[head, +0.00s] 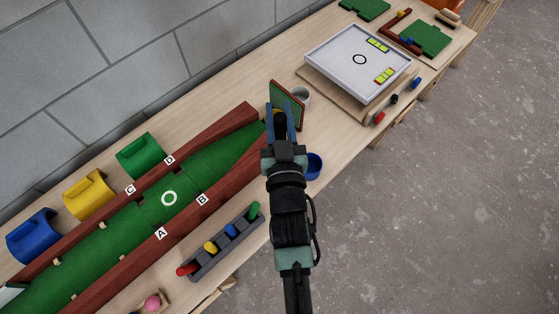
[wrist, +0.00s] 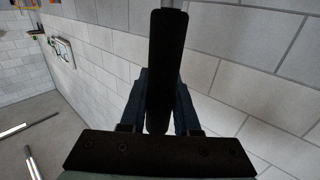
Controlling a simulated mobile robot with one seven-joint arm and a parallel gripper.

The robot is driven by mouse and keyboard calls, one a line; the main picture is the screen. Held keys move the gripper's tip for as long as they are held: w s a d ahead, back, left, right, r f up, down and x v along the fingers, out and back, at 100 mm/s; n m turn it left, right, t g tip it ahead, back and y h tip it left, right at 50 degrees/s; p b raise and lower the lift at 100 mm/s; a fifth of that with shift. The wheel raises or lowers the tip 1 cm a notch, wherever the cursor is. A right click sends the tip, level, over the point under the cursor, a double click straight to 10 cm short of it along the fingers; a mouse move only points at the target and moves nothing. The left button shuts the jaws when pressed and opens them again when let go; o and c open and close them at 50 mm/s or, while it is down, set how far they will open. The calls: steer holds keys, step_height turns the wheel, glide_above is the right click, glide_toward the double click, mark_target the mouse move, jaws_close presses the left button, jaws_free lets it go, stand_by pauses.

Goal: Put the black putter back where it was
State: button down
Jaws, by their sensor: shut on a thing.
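My gripper (head: 281,112) is above the right end of the green lane, with its blue fingers pointing away from the head camera. In the wrist view, the fingers are shut on a long black piece (wrist: 166,60), which I take to be the black putter. It stands out between the fingers and hides part of the view ahead. In the head view it is mostly hidden by the fingers. A grey rack (head: 225,243) on the table's front side holds red, yellow, blue and green pieces. My gripper is up and to the right of this rack.
The green lane (head: 110,255) has red-brown side rails marked A to D. Blue, yellow and green arches (head: 140,155) stand behind it. A white tray (head: 325,62) lies farther right.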

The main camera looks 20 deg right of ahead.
step_height(320, 180, down, 9)
steer(key=shift+b, duration=0.4)
steer(key=shift+w+f, duration=0.1)
steer(key=shift+f, duration=0.05)
steer(key=shift+f, duration=0.15)
steer(key=c, duration=0.6)
jaws_free()
steer(key=shift+c, duration=0.2)
steer(key=v, duration=1.2)
steer(key=shift+b, duration=0.35)
